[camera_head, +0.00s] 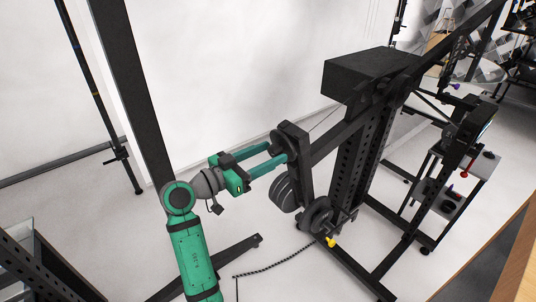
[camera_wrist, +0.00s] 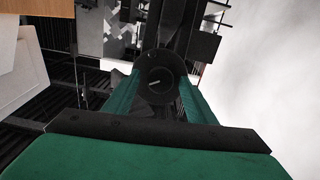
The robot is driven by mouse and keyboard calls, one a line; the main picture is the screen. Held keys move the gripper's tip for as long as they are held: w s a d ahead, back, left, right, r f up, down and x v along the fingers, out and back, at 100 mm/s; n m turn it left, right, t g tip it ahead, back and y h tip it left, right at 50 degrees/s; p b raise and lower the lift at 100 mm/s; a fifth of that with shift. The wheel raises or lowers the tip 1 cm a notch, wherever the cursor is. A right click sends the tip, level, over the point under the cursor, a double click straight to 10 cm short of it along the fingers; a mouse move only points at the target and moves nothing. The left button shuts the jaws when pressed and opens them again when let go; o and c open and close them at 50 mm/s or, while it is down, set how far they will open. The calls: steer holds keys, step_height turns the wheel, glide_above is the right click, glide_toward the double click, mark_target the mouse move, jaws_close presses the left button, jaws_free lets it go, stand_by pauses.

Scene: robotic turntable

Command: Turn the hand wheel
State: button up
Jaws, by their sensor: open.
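A black round wheel (camera_wrist: 158,72) with a central hub and a pale mark faces my wrist camera. In the head view, a dark round part (camera_head: 289,139) sits at the near end of the black machine's arm and appears to be this same wheel. My gripper (camera_head: 278,156) is open, with its two green fingers reaching to this wheel. In the wrist view, the fingers lie to the left and right of the wheel. I cannot tell whether they touch it. The fingertips are partly hidden by the wheel and machine.
Grey discs (camera_head: 285,191) hang just below my fingers, and a yellow knob (camera_head: 331,241) sits lower on the black stand (camera_head: 352,165). A black box (camera_head: 365,75) tops the machine. A dark post (camera_head: 134,90) stands left of my arm. A cable (camera_head: 270,262) lies on the floor.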

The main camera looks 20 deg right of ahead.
steer(key=c, duration=1.1)
steer(key=shift+o, duration=0.3)
steer(key=m+t, duration=0.1)
steer(key=m, duration=0.2)
steer(key=shift+s+d+t+y, duration=0.1)
steer(key=shift+t+y, duration=0.2)
steer(key=shift+t, duration=0.1)
steer(key=m+t, duration=0.2)
steer(key=m, duration=0.2)
steer(key=shift+s+f+m, duration=0.1)
steer(key=shift+m, duration=0.2)
steer(key=o, duration=1)
